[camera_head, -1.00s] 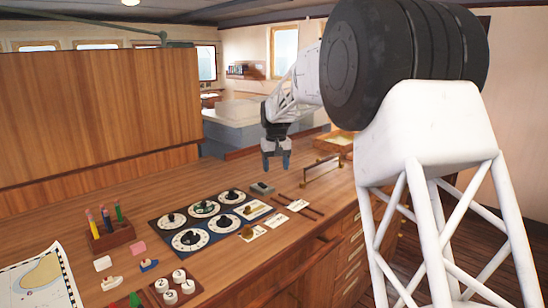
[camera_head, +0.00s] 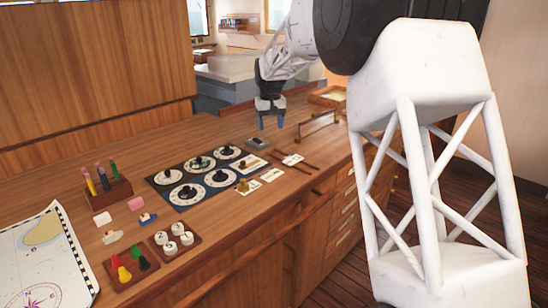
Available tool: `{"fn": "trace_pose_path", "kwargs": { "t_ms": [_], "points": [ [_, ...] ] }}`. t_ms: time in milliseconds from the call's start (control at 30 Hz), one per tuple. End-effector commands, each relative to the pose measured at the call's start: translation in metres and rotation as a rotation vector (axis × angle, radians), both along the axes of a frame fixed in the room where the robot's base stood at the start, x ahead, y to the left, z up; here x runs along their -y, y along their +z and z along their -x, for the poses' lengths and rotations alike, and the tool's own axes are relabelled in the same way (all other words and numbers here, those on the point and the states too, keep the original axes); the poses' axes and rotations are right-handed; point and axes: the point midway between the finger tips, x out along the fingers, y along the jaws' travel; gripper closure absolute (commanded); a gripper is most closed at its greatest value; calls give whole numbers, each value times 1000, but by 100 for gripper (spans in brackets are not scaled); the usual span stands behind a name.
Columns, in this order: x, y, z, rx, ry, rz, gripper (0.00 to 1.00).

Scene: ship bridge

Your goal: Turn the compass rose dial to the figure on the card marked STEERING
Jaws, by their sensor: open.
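A dark blue board (camera_head: 178,199) lies on the wooden desk with several round white dials with black knobs. The dial in the middle of the back row (camera_head: 200,163) has a greenish, patterned face and may be the compass rose; its marks are too small to be sure. Several small white cards, among them a right-hand card (camera_head: 292,159) and a middle card (camera_head: 272,174), lie right of the board. Their writing cannot be read, so I cannot tell which says STEERING. My gripper (camera_head: 271,123) is open and empty, fingers down, in the air beyond the dials.
A brass weight (camera_head: 243,185) rests among the cards. A small grey box (camera_head: 257,143) and a brass-ended rail (camera_head: 317,129) stand nearby. A pencil block (camera_head: 107,190), a white-disc tray (camera_head: 174,240), a coloured-peg tray (camera_head: 131,267) and a chart (camera_head: 45,265) lie left.

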Motion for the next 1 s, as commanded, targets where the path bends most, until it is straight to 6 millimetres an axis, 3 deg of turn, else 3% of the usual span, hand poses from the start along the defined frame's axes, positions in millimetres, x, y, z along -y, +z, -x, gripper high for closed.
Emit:
{"fn": "trace_pose_path", "kwargs": {
  "t_ms": [767, 1000],
  "points": [
    [0, 1, 1, 0, 0, 0, 36],
    [9, 10, 16, 8, -9, -1, 36]
  ]
}}
